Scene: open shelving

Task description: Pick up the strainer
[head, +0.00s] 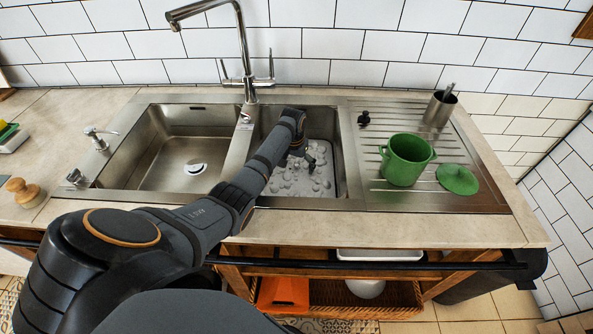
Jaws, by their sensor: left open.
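My left arm reaches in from the left across the counter, and my left gripper (298,158) is low inside the right sink basin. Its black fingers are small and partly hidden by the arm, but they look apart and empty. Below it lies a light grey surface with many small round spots (312,186), filling the basin floor. I cannot tell whether this is the strainer or the bottom of the basin. A round drain piece (195,168) lies in the left basin. My right gripper does not show.
A tall faucet (246,60) stands behind the basins. On the drainboard (455,197) are a green pot (405,162), its green lid (458,179) and a steel cup (438,110). The left basin (160,165) is otherwise empty. A wooden-topped brush (22,189) lies at the left.

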